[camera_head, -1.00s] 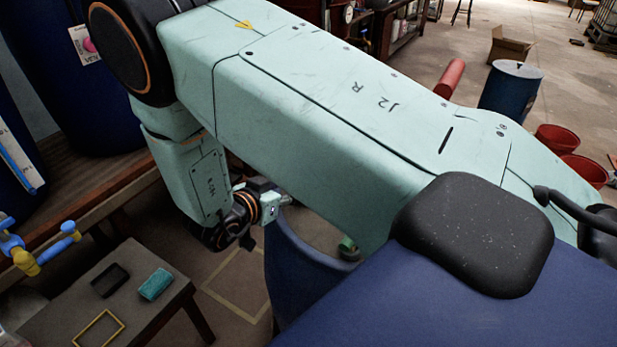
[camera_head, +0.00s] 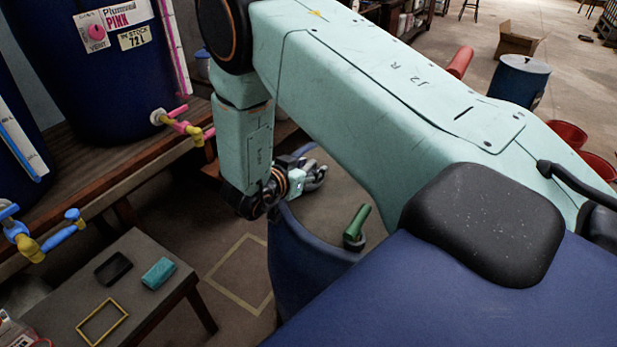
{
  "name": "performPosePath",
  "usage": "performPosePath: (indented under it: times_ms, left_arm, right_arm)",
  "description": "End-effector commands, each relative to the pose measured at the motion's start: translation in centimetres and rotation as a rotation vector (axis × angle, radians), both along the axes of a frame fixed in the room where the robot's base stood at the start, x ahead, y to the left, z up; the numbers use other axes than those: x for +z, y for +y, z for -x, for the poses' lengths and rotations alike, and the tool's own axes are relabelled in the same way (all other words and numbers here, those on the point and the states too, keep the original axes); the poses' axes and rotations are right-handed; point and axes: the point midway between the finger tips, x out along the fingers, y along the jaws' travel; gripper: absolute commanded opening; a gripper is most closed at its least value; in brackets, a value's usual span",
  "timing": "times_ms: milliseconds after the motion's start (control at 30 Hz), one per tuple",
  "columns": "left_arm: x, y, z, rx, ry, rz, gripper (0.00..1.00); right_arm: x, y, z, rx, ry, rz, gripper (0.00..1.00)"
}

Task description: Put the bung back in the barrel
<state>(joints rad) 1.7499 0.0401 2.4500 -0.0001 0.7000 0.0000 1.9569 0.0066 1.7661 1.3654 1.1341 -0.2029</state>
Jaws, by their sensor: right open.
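My right gripper (camera_head: 318,176) is open with nothing visible in it, above the near left rim of a blue open-topped vat (camera_head: 300,262). A green cylindrical piece (camera_head: 357,224) stands tilted at the vat's near rim, right of the gripper and apart from it; I cannot tell whether it is the bung. A large blue barrel (camera_head: 95,95) labelled pink stands on the wooden bench at upper left, with a pink round piece marked vent on its side. A second blue barrel (camera_head: 12,165) shows partly at the left edge. My left gripper is out of view.
A low table (camera_head: 150,305) at lower left bears a black tray (camera_head: 113,268), a teal block (camera_head: 158,273) and a yellow frame (camera_head: 102,323). A blue drum (camera_head: 519,82) and red buckets (camera_head: 568,135) stand far right.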

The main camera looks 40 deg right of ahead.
Motion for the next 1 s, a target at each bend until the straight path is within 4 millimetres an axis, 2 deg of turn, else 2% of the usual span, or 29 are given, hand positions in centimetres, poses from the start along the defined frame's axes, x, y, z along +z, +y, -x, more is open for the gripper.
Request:
performPosePath:
  times_ms: [100, 600, 1000]
  left_arm:
    - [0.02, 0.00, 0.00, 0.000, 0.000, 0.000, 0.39]
    - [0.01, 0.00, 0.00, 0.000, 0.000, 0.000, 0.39]
    - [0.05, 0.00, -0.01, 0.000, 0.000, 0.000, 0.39]
  right_arm:
    - [0.01, -0.01, -0.02, 0.000, 0.000, 0.000, 0.42]
    - [0.00, 0.03, 0.00, 0.000, 0.000, 0.000, 0.00]
    - [0.17, 0.03, -0.02, 0.001, 0.000, 0.000, 0.00]
